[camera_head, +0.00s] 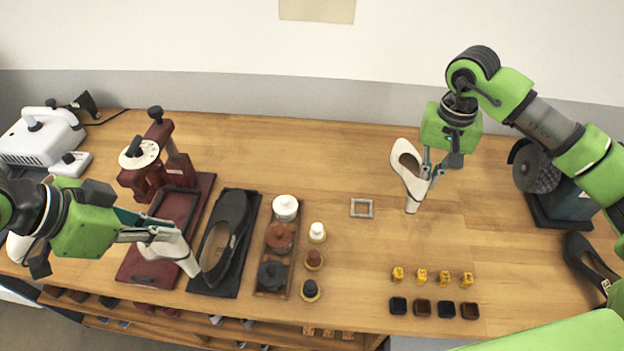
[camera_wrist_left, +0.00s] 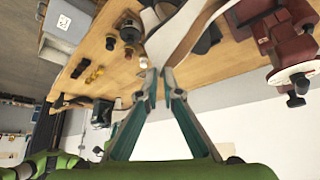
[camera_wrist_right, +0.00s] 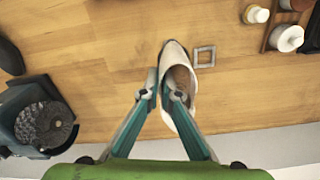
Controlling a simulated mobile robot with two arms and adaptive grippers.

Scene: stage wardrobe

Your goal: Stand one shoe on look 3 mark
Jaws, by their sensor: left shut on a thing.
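A white high-heeled shoe (camera_head: 170,243) is held by my left gripper (camera_head: 146,230) over the left part of the table; it also shows in the left wrist view (camera_wrist_left: 178,32). A second white shoe (camera_head: 404,168) is at my right gripper (camera_head: 432,172), right of a small grey square outline (camera_head: 361,208). In the right wrist view, the fingers (camera_wrist_right: 160,92) straddle this shoe's side wall with a gap, one finger over its opening (camera_wrist_right: 180,82). I cannot tell whether it touches the table. The square outline (camera_wrist_right: 203,57) is empty, and I read no label on it.
A black shoe (camera_head: 224,232) lies on a dark tray beside a maroon stand (camera_head: 165,165). Jars (camera_head: 285,207), yellow numbered tags (camera_head: 421,276) and dark pads (camera_head: 422,307) occupy the front middle. A grinder-like machine (camera_head: 572,197) and another black shoe (camera_head: 588,262) are at the right.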

